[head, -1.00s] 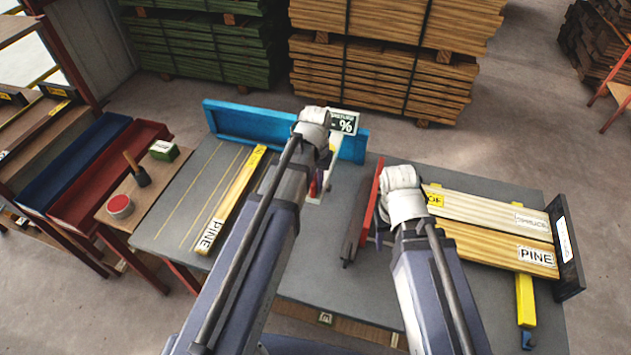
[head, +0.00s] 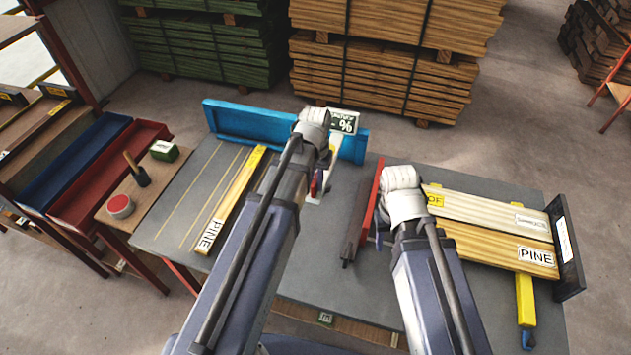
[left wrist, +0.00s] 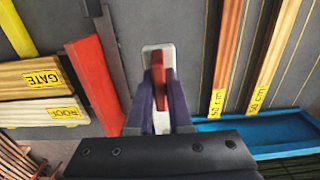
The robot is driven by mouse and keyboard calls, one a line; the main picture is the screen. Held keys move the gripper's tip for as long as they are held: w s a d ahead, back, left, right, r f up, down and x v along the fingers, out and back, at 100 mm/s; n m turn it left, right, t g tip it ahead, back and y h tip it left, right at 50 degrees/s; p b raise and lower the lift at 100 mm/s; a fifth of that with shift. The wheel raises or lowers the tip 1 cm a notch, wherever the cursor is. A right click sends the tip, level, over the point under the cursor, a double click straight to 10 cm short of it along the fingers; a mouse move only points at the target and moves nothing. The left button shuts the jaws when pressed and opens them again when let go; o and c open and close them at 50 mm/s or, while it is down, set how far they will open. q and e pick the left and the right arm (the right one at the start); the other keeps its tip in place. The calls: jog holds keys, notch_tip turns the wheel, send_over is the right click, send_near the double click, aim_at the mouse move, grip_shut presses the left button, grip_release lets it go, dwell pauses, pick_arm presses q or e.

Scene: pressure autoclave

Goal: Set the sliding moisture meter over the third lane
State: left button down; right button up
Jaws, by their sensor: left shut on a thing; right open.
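The moisture meter, with a dark display marked % (head: 343,122) on a pale post, stands in front of the blue rail. My left gripper (head: 316,186) is shut on its red handle, and the left wrist view shows the handle (left wrist: 158,82) between the fingers above a pale base plate (left wrist: 161,122). The meter is right of these boards. My right gripper (head: 378,234) is open beside a red fence, its fingers mostly hidden.
The blue rail (head: 240,123) edges the table's back. The red fence (head: 371,205) stands between my arms. Boards marked ROOF (left wrist: 45,113) and GATE (left wrist: 30,80) lie right of it in the head view. A side bench (head: 133,188) holds a red tin and brush.

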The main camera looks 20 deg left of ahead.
pick_arm(q)
jog(key=shift+a, duration=0.1)
jog(key=a, duration=1.7)
jog(key=shift+w, duration=0.3)
jog(key=shift+d, duration=0.1)
jog(key=c, duration=0.8)
grip_release()
jog(key=shift+c, duration=0.2)
notch_tip(320, 180, up, 8)
jog(key=p, duration=0.8)
jog(key=shift+f, duration=0.1)
